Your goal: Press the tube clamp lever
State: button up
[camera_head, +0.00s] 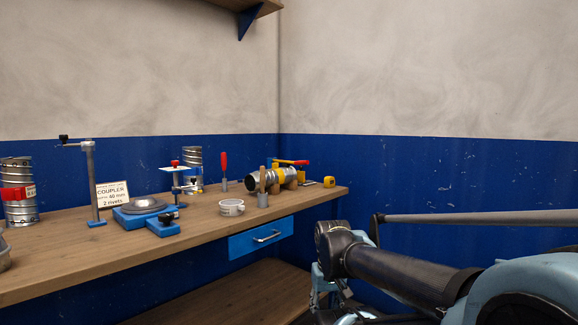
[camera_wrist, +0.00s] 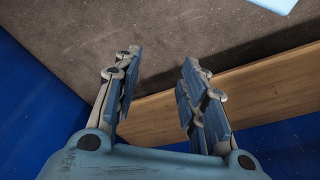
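A short spiral metal tube (camera_head: 262,181) lies on its side in wooden supports near the right end of the workbench. A lever with a yellow bar and red tip (camera_head: 293,162) lies roughly level above the tube; it looks like the tube clamp lever. An upright red handle (camera_head: 224,160) stands left of the tube. My gripper (camera_wrist: 160,60) is open and empty in the wrist view, its two fingers well apart. It is away from the lever, which does not show in the wrist view. In the head view my arm is folded at the right, clear of the bench.
The wooden workbench (camera_head: 120,259) runs along the blue wall. A drawer (camera_head: 261,238) hangs below.

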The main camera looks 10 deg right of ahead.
jog(key=shift+a+r+m, duration=0.3)
jog(key=shift+a+r, duration=0.05)
jog(key=shift+r, duration=0.25)
grip_shut()
jog(key=w+a+r+m+t+y, duration=0.25)
jog(key=w+r+m, duration=0.2)
jog(key=w, duration=0.35)
jog(key=w+a+r+m+t+y, duration=0.1)
jog(key=w+a+r+m+y, duration=0.15)
jog(key=w+r+m, duration=0.4)
jog(key=w+a+r+m+t+y, duration=0.1)
jog(key=w+a+m+y, duration=0.15)
jog(key=w, duration=0.75)
jog(key=w+d+r+m+t+y, duration=0.1)
jog(key=w+d+r+m+t, duration=0.3)
jog(key=w+d+m, duration=0.3)
jog(key=w+d+r+m+t+y, duration=0.2)
jog(key=w+d+r+m+t, duration=0.2)
jog(key=w+d+m, duration=0.3)
jog(key=shift+w+d+r+m+t, duration=0.25)
jog(key=shift+w+m+t, duration=0.5)
jog(key=shift+w+m, duration=1.9)
jog(key=shift+w+f+n, duration=0.1)
jog(key=shift+w+n, duration=0.65)
jog(key=shift+n, duration=0.05)
